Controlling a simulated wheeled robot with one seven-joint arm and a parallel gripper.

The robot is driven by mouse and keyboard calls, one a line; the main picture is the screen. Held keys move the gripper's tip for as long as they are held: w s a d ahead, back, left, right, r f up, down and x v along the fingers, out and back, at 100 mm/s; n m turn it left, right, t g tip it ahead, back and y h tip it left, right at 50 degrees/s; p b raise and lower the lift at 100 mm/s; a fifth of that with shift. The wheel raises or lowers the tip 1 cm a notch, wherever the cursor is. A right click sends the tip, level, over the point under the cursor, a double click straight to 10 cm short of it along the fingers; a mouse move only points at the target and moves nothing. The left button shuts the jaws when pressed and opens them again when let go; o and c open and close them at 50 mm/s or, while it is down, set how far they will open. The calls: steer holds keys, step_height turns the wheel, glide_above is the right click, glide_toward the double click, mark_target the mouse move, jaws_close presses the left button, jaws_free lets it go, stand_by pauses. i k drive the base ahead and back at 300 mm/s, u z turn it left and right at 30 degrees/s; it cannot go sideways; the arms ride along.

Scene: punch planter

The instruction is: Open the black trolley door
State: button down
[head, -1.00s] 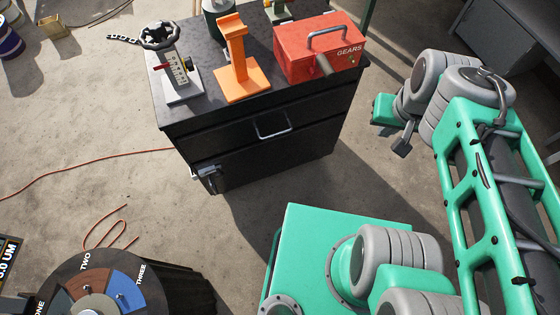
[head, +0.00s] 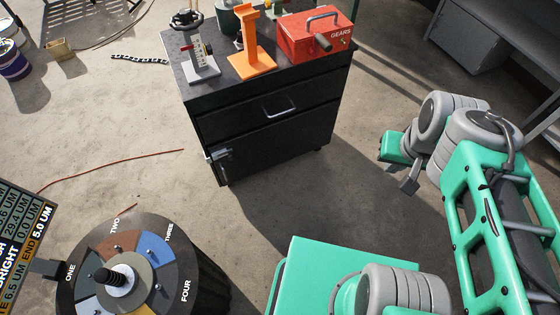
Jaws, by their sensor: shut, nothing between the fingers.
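The black trolley (head: 230,122) stands upper middle in the head view. A drawer with a silver handle (head: 279,108) is in its upper front. The black door (head: 275,152) fills the front below the drawer and looks closed. A silver latch (head: 218,155) sits at the door's upper left edge. My gripper (head: 409,184) is right of the trolley, shut and empty, with clear space between it and the door. Its fingertips are small and partly turned away.
A red gears box (head: 312,36), an orange stand (head: 252,45) and a grey gauge (head: 201,58) stand on the trolley. A round numbered drum (head: 195,285) and a sign (head: 22,235) are lower left. A grey cabinet (head: 470,45) is upper right. Floor before the trolley is clear.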

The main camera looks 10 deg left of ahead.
mark_target(280, 149)
steer(key=z, duration=0.7)
steer(key=k, duration=0.1)
steer(key=u, duration=1.55)
steer(key=i, duration=0.9)
steer(key=k, duration=0.5)
steer(key=u, duration=3.3)
steer(key=k, duration=0.7)
steer(key=z, duration=1.1)
